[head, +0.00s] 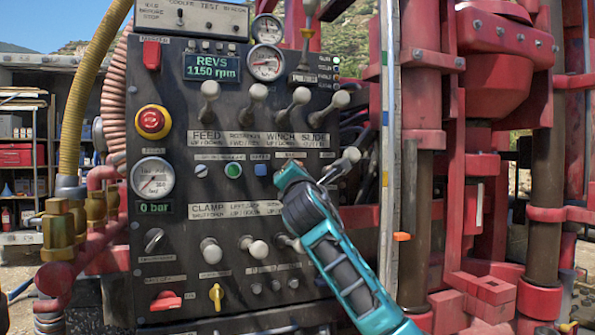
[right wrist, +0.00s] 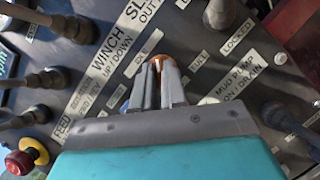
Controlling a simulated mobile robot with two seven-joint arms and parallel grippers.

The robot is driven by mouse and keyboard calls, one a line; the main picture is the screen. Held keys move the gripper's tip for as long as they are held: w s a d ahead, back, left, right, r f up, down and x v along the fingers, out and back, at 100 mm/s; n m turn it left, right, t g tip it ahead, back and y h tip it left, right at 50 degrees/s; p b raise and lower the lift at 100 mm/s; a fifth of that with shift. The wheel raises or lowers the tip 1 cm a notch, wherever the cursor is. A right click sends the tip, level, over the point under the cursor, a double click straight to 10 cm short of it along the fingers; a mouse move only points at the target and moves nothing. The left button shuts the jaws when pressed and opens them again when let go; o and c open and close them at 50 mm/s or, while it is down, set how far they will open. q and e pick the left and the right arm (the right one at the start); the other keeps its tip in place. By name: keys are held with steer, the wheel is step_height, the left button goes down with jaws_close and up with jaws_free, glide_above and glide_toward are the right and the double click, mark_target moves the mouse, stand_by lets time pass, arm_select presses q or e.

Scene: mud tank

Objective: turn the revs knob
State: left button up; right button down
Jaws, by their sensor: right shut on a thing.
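My right gripper (head: 284,172) reaches the dark control panel (head: 200,275) from the lower right, just below the row of upper levers. In the right wrist view my right gripper (right wrist: 161,76) is shut on a small orange-brown knob, the revs knob (right wrist: 162,59), with its two grey fingers on either side. Labels reading idle and full flank the knob. In the head view the gripper hides the knob. The display (head: 211,67) above reads REVS 1150 rpm. My left gripper is not in view.
Several upper levers (head: 257,92) stick out above the gripper. A mud pump lever (head: 351,154) is close on its right, and lower levers (head: 258,250) stand below. A red emergency button (head: 152,121) is at left. Red machinery (head: 490,190) stands right of the panel.

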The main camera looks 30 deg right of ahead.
steer(key=shift+m, duration=0.3)
steer(key=c, duration=1.2)
jaws_free()
steer(key=shift+s, duration=0.1)
steer(key=b+v, duration=0.2)
steer(key=v, duration=1)
steer(key=shift+s+a, duration=0.3)
